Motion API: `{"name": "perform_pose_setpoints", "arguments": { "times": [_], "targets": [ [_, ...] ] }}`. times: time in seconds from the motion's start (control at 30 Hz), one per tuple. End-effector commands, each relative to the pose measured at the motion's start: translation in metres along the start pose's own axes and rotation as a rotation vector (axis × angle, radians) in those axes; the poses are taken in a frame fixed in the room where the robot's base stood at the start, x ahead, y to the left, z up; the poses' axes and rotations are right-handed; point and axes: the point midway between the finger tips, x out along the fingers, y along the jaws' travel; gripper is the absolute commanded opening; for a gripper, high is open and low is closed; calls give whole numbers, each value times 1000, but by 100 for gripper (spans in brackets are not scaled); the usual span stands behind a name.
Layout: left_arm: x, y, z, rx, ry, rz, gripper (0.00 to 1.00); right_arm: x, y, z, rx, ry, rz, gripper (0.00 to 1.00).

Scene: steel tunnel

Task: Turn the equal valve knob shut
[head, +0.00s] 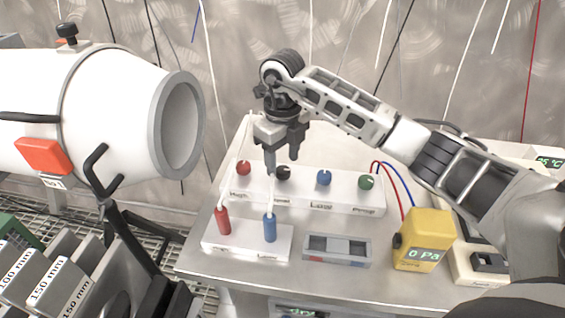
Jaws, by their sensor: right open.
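A white valve block (337,199) on the steel table carries a row of four-coloured knobs: a red knob (243,168), a black knob (283,173), a blue knob (324,177) and a green knob (366,182). The black knob is second from the left; the label below it is partly hidden and looks like "Equal". My right gripper (282,160) points down with its fingers apart, just above and around the black knob's place in the picture. I cannot tell whether it touches the knob. My left gripper is not in view.
A smaller white block (247,243) with red and blue handles stands in front. A grey tray (336,250) and a yellow gauge reading 0 Pa (423,240) are to its right. A large white tube (110,115) juts in from the left.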

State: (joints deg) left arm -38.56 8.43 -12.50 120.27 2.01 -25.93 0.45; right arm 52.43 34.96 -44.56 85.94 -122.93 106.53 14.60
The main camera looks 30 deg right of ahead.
Motion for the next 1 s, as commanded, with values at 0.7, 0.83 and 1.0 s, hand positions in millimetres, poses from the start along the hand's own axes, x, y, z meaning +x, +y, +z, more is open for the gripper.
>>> {"name": "perform_pose_setpoints", "arguments": {
  "times": [0.7, 0.83, 1.0],
  "targets": [
    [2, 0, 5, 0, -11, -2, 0, 22, 0, 0, 0, -1, 1, 7],
    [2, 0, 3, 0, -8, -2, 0, 22, 0, 0, -1, -1, 0, 7],
    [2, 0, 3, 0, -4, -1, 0, 22, 0, 1, -24, -2, -1, 8]
  ]
}}
